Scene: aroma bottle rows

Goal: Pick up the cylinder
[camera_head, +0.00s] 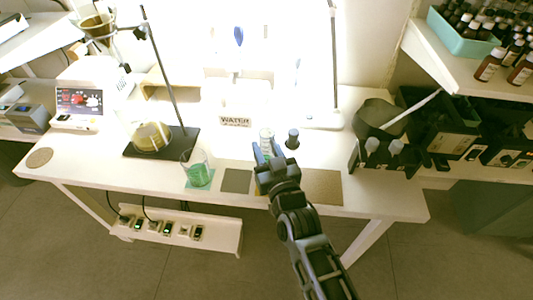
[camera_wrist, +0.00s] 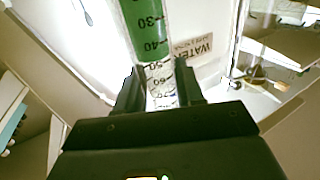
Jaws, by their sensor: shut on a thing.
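The cylinder (camera_head: 267,138) is a clear graduated tube at the middle of the white bench, roughly upright in the head view. In the wrist view the cylinder (camera_wrist: 147,28) shows black scale marks, with green liquid in one part and a clear part between the fingers. My gripper (camera_head: 268,154) reaches in from the front of the bench. Its fingers (camera_wrist: 159,84) are shut on the cylinder, one on each side. My gripper hides the cylinder's lower part in the head view, so I cannot tell whether its base touches the bench.
A beaker of green liquid (camera_head: 198,170) stands left of the cylinder, and a dark-capped bottle (camera_head: 292,139) close to its right. A grey square (camera_head: 236,181) and brown mat (camera_head: 323,187) lie near the front edge. A flask (camera_head: 151,136) and a bottle rack (camera_head: 385,160) stand farther out.

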